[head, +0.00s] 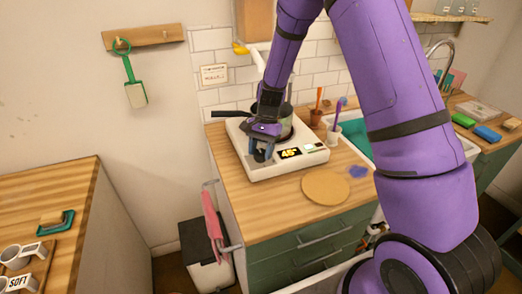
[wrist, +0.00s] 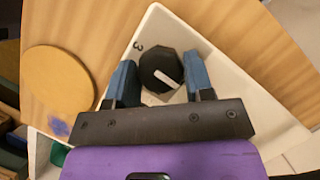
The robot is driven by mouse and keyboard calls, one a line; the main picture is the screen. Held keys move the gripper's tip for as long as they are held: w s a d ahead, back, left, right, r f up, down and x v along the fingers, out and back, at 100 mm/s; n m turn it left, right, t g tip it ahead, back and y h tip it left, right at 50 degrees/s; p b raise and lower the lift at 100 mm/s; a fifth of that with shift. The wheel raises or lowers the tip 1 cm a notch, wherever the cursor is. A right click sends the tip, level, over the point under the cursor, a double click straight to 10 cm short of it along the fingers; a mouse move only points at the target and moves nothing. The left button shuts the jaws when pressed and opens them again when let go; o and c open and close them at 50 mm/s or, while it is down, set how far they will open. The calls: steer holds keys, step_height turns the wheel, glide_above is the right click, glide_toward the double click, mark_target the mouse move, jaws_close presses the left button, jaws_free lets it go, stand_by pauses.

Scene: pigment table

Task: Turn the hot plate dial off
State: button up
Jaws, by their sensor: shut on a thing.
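The white hot plate (head: 265,172) stands on the wooden counter and also shows in the wrist view (wrist: 215,60). Its lit display (head: 289,153) shows what looks like 45. The dark dial (wrist: 161,70) is on its front part, with a white pointer line slanting to the lower right in the wrist view. A printed 3 is beside it at the upper left. My gripper (head: 261,150) is shut on the dial, with one blue finger on each side of it. In the head view my gripper partly hides the dial.
A pot (head: 286,122) with a dark handle stands on the hot plate behind my gripper. A round wooden board (head: 326,187) and a blue pigment patch (head: 357,171) lie to the right. A pink towel (head: 212,215) hangs at the counter's left side.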

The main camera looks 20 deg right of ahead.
steer(key=shift+n, duration=0.3)
steer(key=o, duration=0.9)
steer(key=v, duration=1)
steer(key=shift+r, duration=0.4)
steer(key=shift+w, duration=0.15)
